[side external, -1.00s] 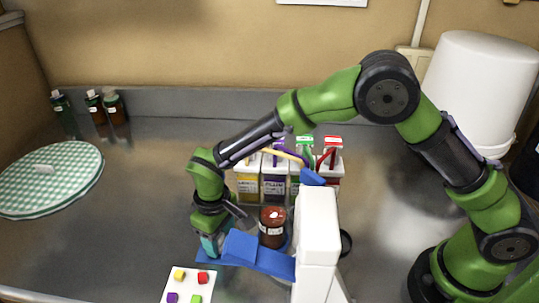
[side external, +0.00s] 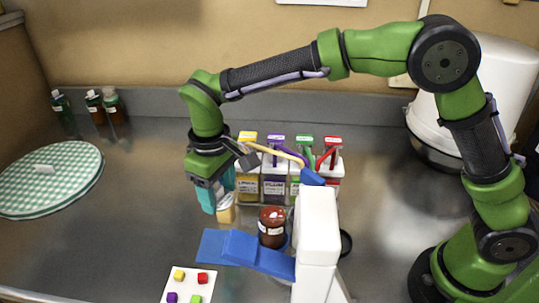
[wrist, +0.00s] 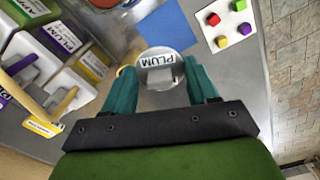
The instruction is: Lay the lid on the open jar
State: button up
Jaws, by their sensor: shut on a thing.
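My gripper (side external: 214,202) is raised above the counter, left of the reddish-brown jar. Its teal fingers are shut on a pale round lid. In the wrist view the lid (wrist: 152,60) lies between the fingertips (wrist: 160,72) and carries a PLUM label and a small grip block. In the side view a cream and tan piece (side external: 227,209) shows at the fingertips, apparently the lid. The reddish-brown jar (side external: 271,227) stands upright by the blue stand, apart from the lid. I cannot tell clearly whether its top is open.
Behind the jar stand several labelled bins, including a yellow one (side external: 247,185) and a purple PLUM one (side external: 274,186). A blue stand (side external: 245,250) and white post (side external: 317,235) flank the jar. A white board with coloured cubes (side external: 188,287) lies in front.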

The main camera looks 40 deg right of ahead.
jog(key=s+d+r+n, duration=0.3)
jog(key=s+d+r, duration=0.2)
jog(key=s+d, duration=0.25)
jog(key=shift+w+d+f, duration=0.1)
jog(key=shift+f, duration=1.25)
jog(key=shift+w+f, duration=0.1)
jog(key=shift+f, duration=1.25)
jog(key=shift+f, duration=0.55)
dwell(1.0)
jog(key=o, duration=1.1)
jog(key=shift+o, duration=0.4)
jog(key=shift+o, duration=0.8)
